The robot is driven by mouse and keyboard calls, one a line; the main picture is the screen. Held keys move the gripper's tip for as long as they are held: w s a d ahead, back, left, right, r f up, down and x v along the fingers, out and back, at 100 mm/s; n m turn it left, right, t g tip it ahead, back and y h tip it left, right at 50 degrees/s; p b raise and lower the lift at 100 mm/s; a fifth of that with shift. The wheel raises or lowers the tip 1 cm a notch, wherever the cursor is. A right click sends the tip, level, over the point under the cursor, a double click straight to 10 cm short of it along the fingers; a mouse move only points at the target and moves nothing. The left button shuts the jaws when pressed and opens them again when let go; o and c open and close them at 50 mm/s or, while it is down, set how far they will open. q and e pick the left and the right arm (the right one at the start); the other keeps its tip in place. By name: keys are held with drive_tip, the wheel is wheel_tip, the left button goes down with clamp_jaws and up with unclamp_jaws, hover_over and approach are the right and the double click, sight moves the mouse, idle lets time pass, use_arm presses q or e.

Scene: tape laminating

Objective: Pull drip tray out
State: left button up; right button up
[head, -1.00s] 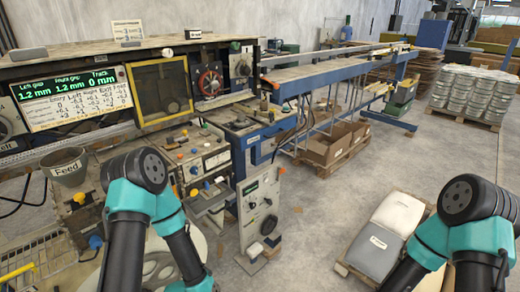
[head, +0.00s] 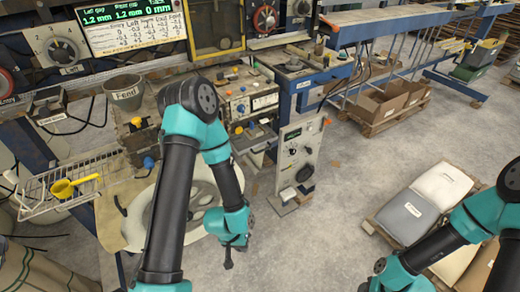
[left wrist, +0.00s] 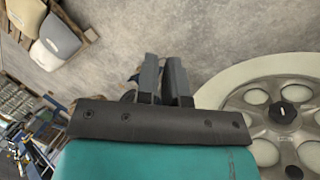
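A shallow tray (head: 256,139) juts out at the front of the machine, below a control box with coloured knobs; it looks like the drip tray, but I cannot tell for sure. My left gripper (head: 229,262) hangs in front of and below it, over the floor by a large pale reel (head: 140,215), apart from the tray. In the left wrist view its two dark fingers (left wrist: 164,78) lie close together with nothing seen between them. My right arm comes in at the lower right; its gripper end is mostly cut off by the bottom edge.
A grey control cabinet (head: 299,155) stands right of the tray. A wire basket (head: 65,188) with a yellow scoop and a feed cup (head: 126,95) are at left. Sacks (head: 408,217) lie on a pallet at right. The floor between cabinet and pallet is clear.

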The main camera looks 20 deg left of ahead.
sight(263, 150)
use_arm(q)
drive_tip(key=o, duration=0.5)
drive_tip(key=w+n+t+y, duration=0.2)
drive_tip(key=w+n+t, duration=0.2)
drive_tip(key=w, duration=0.8)
drive_tip(key=shift+w+d+n, duration=0.2)
drive_tip(key=shift+d+n, duration=0.15)
drive_tip(key=shift+n, duration=0.35)
drive_tip(key=w+d+r+n+t+y, duration=0.1)
drive_tip(key=w+r+n+t+y, duration=0.2)
drive_tip(key=w+r+n+y, duration=0.35)
drive_tip(key=w+d+r+n+t+y, duration=0.1)
drive_tip(key=w+r+n+t+y, duration=0.2)
drive_tip(key=w+n, duration=0.5)
drive_tip(key=w+d+r+n+g+y, duration=0.1)
drive_tip(key=w+d+r+n+y, duration=0.1)
drive_tip(key=d+r+n+y, duration=0.2)
drive_tip(key=r+n, duration=0.1)
drive_tip(key=n, duration=0.2)
drive_tip(key=shift+g+y, duration=0.3)
drive_tip(key=shift+y, duration=0.05)
drive_tip(key=shift+w+a, duration=0.1)
drive_tip(key=x, duration=1.7)
drive_tip(key=shift+a, duration=0.15)
drive_tip(key=shift+c, duration=0.2)
clamp_jaws()
